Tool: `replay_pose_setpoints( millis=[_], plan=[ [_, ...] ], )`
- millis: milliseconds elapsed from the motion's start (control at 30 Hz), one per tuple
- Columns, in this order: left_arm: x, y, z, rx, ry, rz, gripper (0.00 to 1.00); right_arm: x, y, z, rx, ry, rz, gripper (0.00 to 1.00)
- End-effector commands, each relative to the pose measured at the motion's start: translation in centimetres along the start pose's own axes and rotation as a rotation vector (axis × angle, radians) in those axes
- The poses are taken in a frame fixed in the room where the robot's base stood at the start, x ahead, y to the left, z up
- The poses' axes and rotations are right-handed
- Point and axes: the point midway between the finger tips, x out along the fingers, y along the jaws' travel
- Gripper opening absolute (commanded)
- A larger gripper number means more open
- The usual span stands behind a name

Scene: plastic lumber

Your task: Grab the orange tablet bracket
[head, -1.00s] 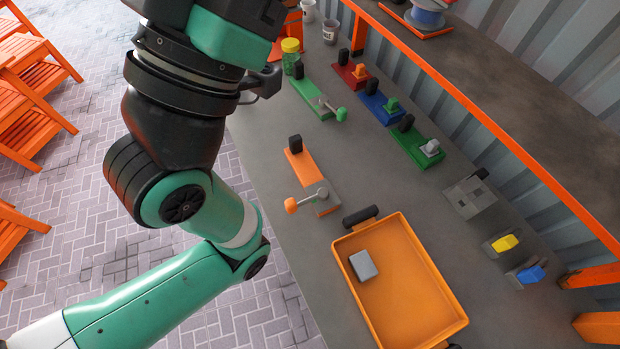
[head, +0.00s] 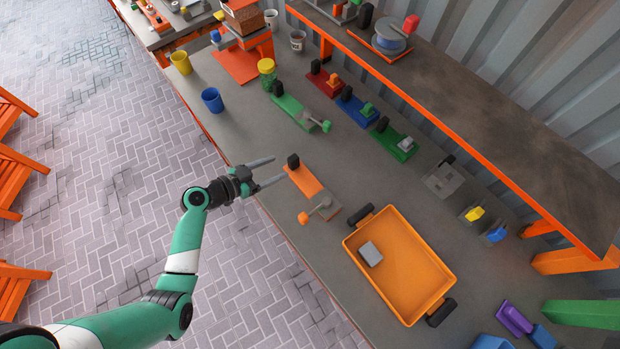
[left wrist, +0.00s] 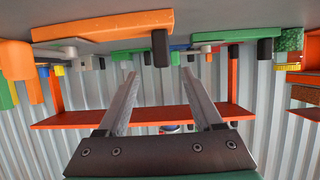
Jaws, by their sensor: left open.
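The orange tablet bracket (head: 305,181) lies on the grey bench near its front edge, with an upright black block (head: 293,161) at its far end and a grey lever with an orange knob (head: 303,217) at its near end. My left gripper (head: 277,169) is open and empty, at the bench edge just left of the bracket's black-block end, its fingers pointing toward it. In the left wrist view, the picture is upside down; the bracket (left wrist: 110,25) and its black block (left wrist: 160,52) show beyond the open fingers (left wrist: 160,73). My right gripper is not in view.
An orange tray (head: 415,272) with a grey block (head: 370,254) stands right of the bracket. Green (head: 295,112), blue (head: 355,110) and red (head: 323,83) brackets lie behind. A blue cup (head: 212,100) stands near the front edge. An orange-edged shelf (head: 470,140) runs along the back.

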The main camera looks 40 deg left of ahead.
Motion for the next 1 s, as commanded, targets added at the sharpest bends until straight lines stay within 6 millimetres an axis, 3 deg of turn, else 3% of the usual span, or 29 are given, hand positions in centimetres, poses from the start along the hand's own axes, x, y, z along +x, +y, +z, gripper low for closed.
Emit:
replay_pose_setpoints(
  millis=[67, 267, 400, 600, 833, 1000],
  plan=[
    [1.3, 0.0, 0.9, 0.005, 0.001, 0.001, 0.68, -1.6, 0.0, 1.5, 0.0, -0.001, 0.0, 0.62],
    [4.3, 0.0, 0.9, 0.007, 0.003, 0.001, 0.68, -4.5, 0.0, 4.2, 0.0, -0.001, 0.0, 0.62],
    [5.8, 0.0, 0.1, 0.004, 0.002, 0.001, 0.68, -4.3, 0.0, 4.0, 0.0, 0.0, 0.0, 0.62],
    [6.4, -0.1, 0.2, 0.002, 0.0, 0.0, 0.68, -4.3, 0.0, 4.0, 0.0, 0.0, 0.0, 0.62],
    [10.2, -0.2, 0.9, 0.003, 0.002, 0.002, 0.68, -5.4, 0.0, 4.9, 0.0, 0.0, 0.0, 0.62],
    [11.4, -0.2, 0.8, 0.003, 0.001, 0.0, 0.68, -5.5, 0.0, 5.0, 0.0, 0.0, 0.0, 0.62]
  ],
)
